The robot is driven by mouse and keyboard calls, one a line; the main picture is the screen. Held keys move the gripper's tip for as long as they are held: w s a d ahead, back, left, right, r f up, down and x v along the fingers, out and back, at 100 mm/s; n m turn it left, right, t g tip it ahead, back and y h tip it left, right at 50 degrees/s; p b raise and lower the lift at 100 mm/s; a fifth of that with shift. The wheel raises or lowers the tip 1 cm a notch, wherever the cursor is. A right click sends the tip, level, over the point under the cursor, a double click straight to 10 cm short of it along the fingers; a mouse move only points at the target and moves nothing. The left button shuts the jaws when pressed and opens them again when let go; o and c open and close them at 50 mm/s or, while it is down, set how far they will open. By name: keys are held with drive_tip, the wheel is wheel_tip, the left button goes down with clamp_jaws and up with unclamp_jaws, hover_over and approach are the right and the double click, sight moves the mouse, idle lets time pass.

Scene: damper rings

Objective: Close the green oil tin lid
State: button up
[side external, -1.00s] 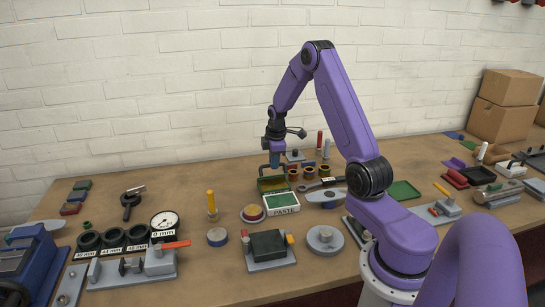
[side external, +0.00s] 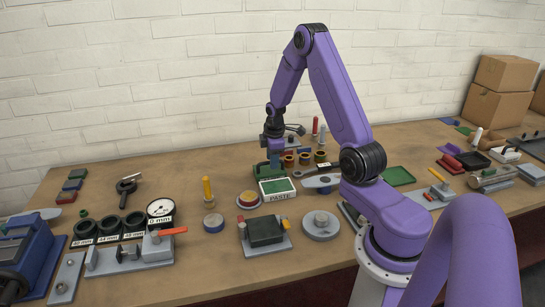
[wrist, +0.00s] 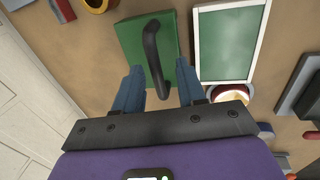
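The green oil tin (side external: 262,171) stands behind the paste box in the side view, with my gripper (side external: 275,163) low over its back part. In the wrist view a flat, plain green face of the tin (wrist: 134,45) shows ahead of my gripper (wrist: 160,98), with no opening visible in it. A dark curved bar (wrist: 153,55) runs over this face and down between my two blue fingers. The fingers are apart, one on each side of the bar, with gaps showing. The bar's lower end and the lid's hinge are hidden or unclear.
The white paste box (side external: 277,188) with a green top stands close beside the tin; it also shows in the wrist view (wrist: 226,42). Bare table lies left of the tin.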

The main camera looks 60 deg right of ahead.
drive_tip(key=shift+r, duration=0.1)
wheel_tip(320, 180, up, 17)
drive_tip(key=s+a, duration=0.2)
drive_tip(key=shift+s+a, duration=0.15)
idle(0.6)
drive_tip(key=s+a+n+y, duration=0.1)
drive_tip(key=s+a, duration=0.2)
drive_tip(key=a, duration=0.8)
drive_tip(key=s+a+n+y, duration=0.1)
drive_tip(key=s+a, duration=0.2)
drive_tip(key=a, duration=0.9)
drive_tip(key=s+a+f+n, duration=0.1)
drive_tip(key=s+a, duration=0.2)
drive_tip(key=s, duration=0.7)
drive_tip(key=s+a+g, duration=0.1)
drive_tip(key=s+a, duration=0.2)
drive_tip(key=s, duration=0.7)
drive_tip(key=shift+a+f+n, duration=0.35)
drive_tip(key=shift+a+n, duration=0.05)
